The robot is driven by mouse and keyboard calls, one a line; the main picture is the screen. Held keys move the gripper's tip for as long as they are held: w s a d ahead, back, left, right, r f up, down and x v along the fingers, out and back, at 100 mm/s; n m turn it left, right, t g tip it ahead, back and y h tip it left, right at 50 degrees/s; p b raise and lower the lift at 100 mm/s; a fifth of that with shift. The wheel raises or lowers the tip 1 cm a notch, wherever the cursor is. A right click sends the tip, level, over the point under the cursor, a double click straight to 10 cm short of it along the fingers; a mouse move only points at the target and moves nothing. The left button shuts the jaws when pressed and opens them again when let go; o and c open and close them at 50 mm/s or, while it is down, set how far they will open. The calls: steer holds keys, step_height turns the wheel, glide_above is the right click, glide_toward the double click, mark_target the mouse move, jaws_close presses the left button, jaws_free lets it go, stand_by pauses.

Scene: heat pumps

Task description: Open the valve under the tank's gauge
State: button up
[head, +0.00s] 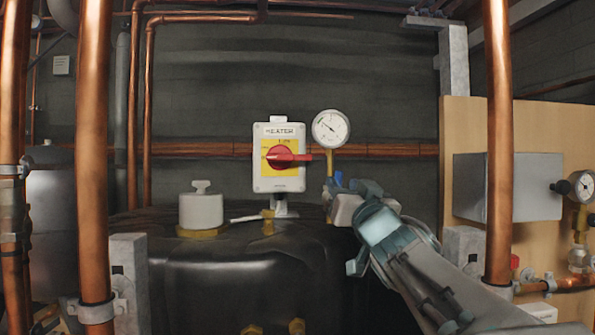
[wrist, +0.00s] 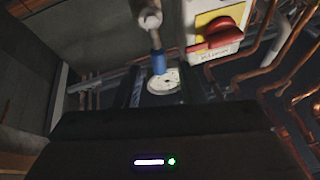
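The round white gauge (head: 330,128) stands on a thin brass stem above the black tank (head: 225,285). My gripper (head: 350,196) is at the stem below the gauge, coming from the lower right. Its fingers (wrist: 160,95) look apart, with nothing clearly clamped. Whether they touch the handle I cannot tell.
A heater switch box (head: 279,150) with a red knob (head: 281,157) is just left of the gauge. A white cap (head: 201,210) stands on the tank. Vertical copper pipes (head: 94,150) and (head: 498,140) flank the view. A wooden panel (head: 545,130) with a grey box is at right.

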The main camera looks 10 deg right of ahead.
mark_target(337, 179)
steer(key=shift+p+x, duration=0.5)
steer(key=shift+x, duration=1.65)
jaws_close()
steer(key=shift+a+n+y+p, duration=0.3)
steer(key=shift+n+y+p, duration=0.15)
steer(key=shift+n, duration=0.65)
jaws_free()
